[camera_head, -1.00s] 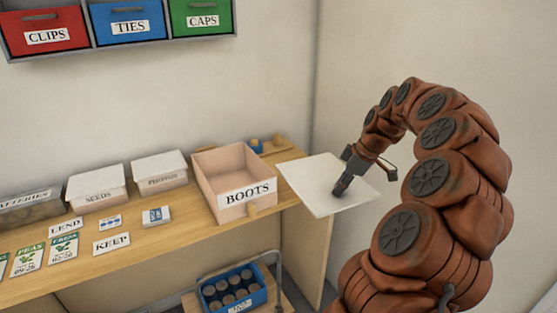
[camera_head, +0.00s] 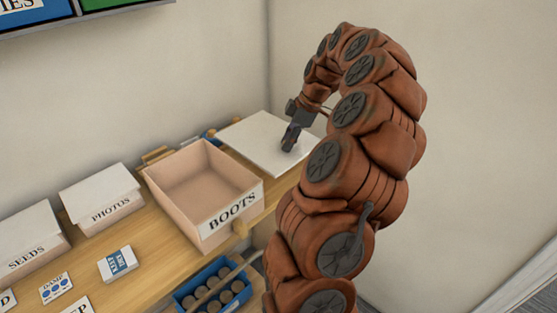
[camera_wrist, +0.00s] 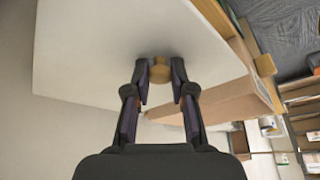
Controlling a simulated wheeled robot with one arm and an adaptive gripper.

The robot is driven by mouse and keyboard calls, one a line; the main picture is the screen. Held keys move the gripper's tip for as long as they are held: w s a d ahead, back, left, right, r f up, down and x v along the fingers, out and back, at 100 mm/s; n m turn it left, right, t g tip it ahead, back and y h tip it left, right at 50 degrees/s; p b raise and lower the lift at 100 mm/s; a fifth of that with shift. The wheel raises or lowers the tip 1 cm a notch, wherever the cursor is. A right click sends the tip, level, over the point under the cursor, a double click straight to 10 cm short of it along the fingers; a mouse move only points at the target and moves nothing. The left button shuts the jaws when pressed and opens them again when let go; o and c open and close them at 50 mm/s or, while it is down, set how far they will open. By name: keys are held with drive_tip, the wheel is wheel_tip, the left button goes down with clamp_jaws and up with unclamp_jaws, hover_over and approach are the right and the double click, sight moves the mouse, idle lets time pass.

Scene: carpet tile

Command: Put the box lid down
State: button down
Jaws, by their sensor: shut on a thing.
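The box lid is a flat white square panel (camera_head: 255,137) with a small round tan knob (camera_wrist: 160,72). In the head view it lies about level, just past the far right side of the open BOOTS box (camera_head: 232,212), near the bench's right end. My gripper (camera_head: 290,140) is above the lid. In the wrist view my gripper (camera_wrist: 160,84) has its two fingers on either side of the knob, shut on it. The lid fills much of that view. I cannot tell whether its underside touches the bench.
The BOOTS box stands open and looks empty. Lidded PHOTOS (camera_head: 103,200) and SEEDS (camera_head: 30,240) boxes stand to its left on the wooden bench (camera_head: 150,240). A small blue-and-white pack (camera_head: 117,263) lies in front. A blue crate of jars (camera_head: 215,285) is below the bench edge.

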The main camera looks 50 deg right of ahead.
wheel_tip(320, 180, down, 8)
drive_tip(key=shift+a+r+p, duration=0.1)
drive_tip(key=shift+p, duration=1.15)
drive_tip(key=shift+f, duration=0.3)
drive_tip(key=shift+f, duration=0.15)
drive_tip(key=c, duration=1)
unclamp_jaws()
drive_tip(key=shift+r, duration=0.3)
drive_tip(key=shift+s+d+r, duration=0.1)
drive_tip(key=shift+d+r, duration=0.15)
drive_tip(key=b+v, duration=0.3)
drive_tip(key=v, duration=0.8)
drive_tip(key=shift+a+r, duration=0.1)
drive_tip(key=shift+r, duration=0.05)
